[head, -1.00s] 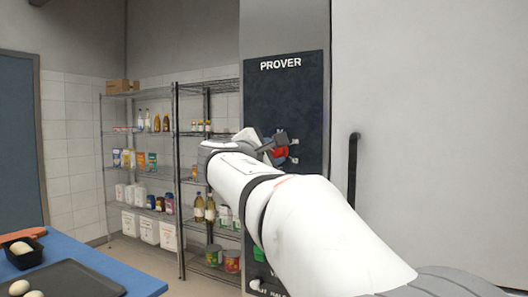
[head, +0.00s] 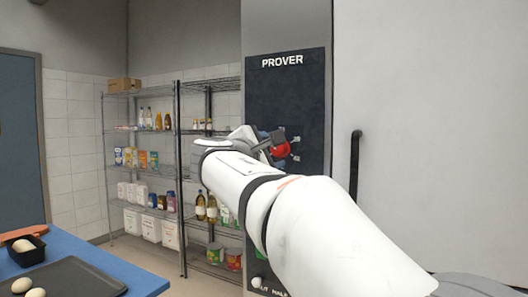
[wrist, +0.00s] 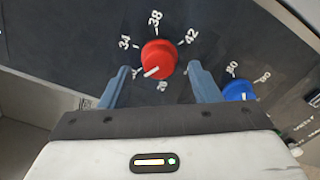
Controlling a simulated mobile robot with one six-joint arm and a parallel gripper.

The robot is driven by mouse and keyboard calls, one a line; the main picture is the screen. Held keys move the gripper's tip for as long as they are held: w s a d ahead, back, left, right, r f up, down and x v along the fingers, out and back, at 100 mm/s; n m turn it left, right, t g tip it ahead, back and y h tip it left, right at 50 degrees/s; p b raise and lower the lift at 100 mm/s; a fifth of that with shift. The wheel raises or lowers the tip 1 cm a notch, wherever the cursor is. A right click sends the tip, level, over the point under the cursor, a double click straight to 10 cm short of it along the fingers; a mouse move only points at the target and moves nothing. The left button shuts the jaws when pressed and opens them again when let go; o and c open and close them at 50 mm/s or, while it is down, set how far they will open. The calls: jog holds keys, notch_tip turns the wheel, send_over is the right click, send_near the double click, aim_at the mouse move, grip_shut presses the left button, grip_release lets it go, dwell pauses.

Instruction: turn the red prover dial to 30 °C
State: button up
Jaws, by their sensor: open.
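The red prover dial (wrist: 158,60) is a round knob on the dark panel. In the wrist view its white pointer line slants toward the lower left. White figures 34, 38 and 42 show around its top; the marks lower down are partly hidden or too small to read surely. My gripper (wrist: 159,67) is open, with one blue finger on each side of the dial and a visible gap to each. How deep the fingers reach is hard to tell. In the head view the dial (head: 283,148) shows partly behind my gripper (head: 271,141).
A blue dial (wrist: 239,91) with figures such as 80 sits right of my right finger in the wrist view. The tall PROVER panel (head: 300,95) stands beside a pale wall with a dark vertical handle (head: 354,180). Wire shelves (head: 140,170) and a blue table (head: 75,258) are at left.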

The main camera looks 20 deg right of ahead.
jog(key=v, duration=0.6)
jog(key=shift+d, duration=0.1)
jog(key=s+f+m+g+y+p, duration=0.2)
jog(key=s+f+y, duration=0.1)
jog(key=f, duration=0.5)
jog(key=s+f+m+g+y+p, duration=0.2)
jog(key=s+f+y, duration=0.1)
jog(key=f, duration=0.6)
jog(key=s+a+f+m+g+y+p, duration=0.2)
jog(key=s+a+f+m+y, duration=0.2)
jog(key=s+f, duration=0.3)
jog(key=s+a+f+m+g+y+p, duration=0.2)
jog(key=s+a+f+m+y+p, duration=0.1)
jog(key=s+f, duration=0.5)
jog(key=a+f+m+y, duration=0.1)
jog(key=a+m, duration=0.1)
jog(key=shift+a+f+m, duration=0.2)
jog(key=shift+a+m, duration=0.1)
jog(key=shift+c, duration=0.3)
